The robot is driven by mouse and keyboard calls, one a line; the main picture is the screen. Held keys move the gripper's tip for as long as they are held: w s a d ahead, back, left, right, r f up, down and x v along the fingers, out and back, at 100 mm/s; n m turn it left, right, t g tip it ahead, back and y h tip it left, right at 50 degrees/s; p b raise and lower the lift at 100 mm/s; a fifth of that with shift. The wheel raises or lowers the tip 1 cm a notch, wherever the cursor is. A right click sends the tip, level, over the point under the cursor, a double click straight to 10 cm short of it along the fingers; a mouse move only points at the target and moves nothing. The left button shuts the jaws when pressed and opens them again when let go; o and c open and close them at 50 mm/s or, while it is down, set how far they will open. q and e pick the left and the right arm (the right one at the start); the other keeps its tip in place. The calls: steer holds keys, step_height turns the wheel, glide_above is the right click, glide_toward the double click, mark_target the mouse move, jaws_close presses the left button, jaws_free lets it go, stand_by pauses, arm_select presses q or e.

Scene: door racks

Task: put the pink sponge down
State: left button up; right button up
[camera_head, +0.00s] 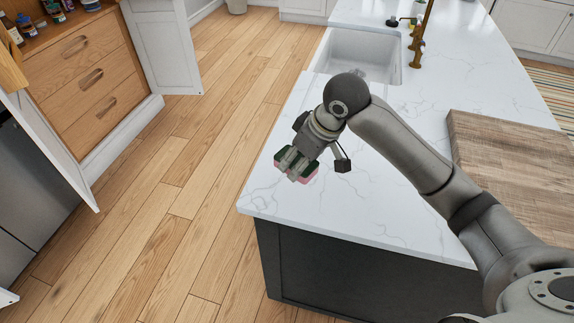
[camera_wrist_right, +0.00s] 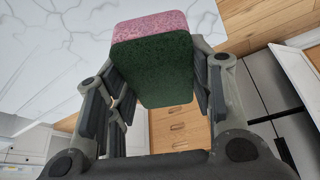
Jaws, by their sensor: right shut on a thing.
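The pink sponge (camera_wrist_right: 150,27) has a dark green scouring side, which faces the wrist camera. My right gripper (camera_head: 294,164) is shut on it over the near left corner of the white marble countertop (camera_head: 335,200). In the right wrist view the sponge sits between the two finger pads of the gripper (camera_wrist_right: 155,85). In the head view the sponge (camera_head: 311,171) is mostly hidden by the gripper, with pink edges showing. I cannot tell whether the sponge touches the countertop. My left gripper is not in view.
A white sink (camera_head: 360,57) with a brass faucet (camera_head: 420,35) lies farther back on the counter. A wooden board (camera_head: 510,165) lies at the right. The counter's left edge drops to the wooden floor (camera_head: 165,180). Open cabinet doors and wooden drawers (camera_head: 90,75) stand at left.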

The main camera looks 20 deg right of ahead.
steer(key=p, duration=0.1)
glide_toward(283, 175)
steer(key=shift+w+a+f, duration=0.5)
steer(key=shift+a+f, duration=0.05)
steer(key=shift+f, duration=0.05)
steer(key=p+x, duration=0.2)
steer(key=shift+w+d+f, duration=0.1)
steer(key=shift+d+f, duration=0.05)
steer(key=shift+f, duration=0.75)
steer(key=shift+f, duration=0.45)
steer(key=o, duration=0.8)
